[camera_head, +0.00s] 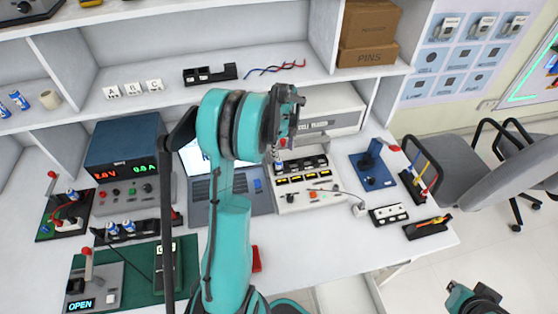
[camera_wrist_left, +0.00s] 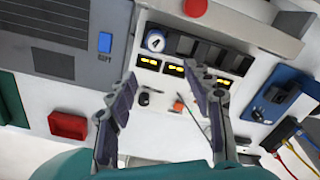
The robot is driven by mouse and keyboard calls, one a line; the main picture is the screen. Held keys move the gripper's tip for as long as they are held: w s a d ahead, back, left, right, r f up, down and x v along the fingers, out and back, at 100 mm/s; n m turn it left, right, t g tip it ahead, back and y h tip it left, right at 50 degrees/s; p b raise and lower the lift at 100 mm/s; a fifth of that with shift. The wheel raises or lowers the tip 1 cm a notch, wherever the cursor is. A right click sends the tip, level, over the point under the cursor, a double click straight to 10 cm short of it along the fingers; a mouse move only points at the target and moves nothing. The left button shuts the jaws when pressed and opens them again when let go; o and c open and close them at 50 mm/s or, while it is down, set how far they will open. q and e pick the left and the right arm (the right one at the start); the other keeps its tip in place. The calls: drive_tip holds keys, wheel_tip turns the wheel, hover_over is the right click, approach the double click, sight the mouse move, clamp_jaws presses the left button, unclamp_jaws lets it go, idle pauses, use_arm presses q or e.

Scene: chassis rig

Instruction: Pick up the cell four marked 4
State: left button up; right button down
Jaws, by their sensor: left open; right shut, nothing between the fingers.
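A blue-and-white cell (camera_wrist_left: 155,40) sits in the leftmost slot of a white multi-slot device (camera_head: 325,198); any number on it is too small to read. The other slots in that row look dark and empty. My left gripper (camera_head: 285,125) is open above this device. In the left wrist view its two fingers (camera_wrist_left: 163,82) are spread apart with nothing between them, below the cell in the picture and over the row of yellow displays. My right gripper (camera_head: 478,300) is shut and empty at the lower right, away from the bench.
Other cells stand in a black holder (camera_head: 121,232), in a dark tray (camera_head: 46,229) and on the shelf (camera_head: 18,99). A laptop (camera_head: 236,201) lies left of the device. A blue stand (camera_head: 372,171) is right of it. A red tray (camera_wrist_left: 68,125) lies in front.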

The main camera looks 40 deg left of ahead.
sight(280, 161)
use_arm(q)
drive_tip(key=shift+m, duration=0.6)
drive_tip(key=f, duration=0.1)
drive_tip(key=a+f, duration=0.1)
drive_tip(key=f, duration=0.1)
drive_tip(key=shift+a+f, duration=0.3)
drive_tip(key=shift+a, duration=0.1)
drive_tip(key=f, duration=0.2)
drive_tip(key=f+b, duration=0.1)
drive_tip(key=f, duration=0.1)
drive_tip(key=f+b, duration=0.1)
drive_tip(key=shift+w+a+f, duration=0.3)
drive_tip(key=shift+a+f, duration=0.05)
drive_tip(key=shift+f, duration=0.05)
drive_tip(key=shift+r, duration=0.1)
drive_tip(key=shift+c, duration=1.1)
clamp_jaws()
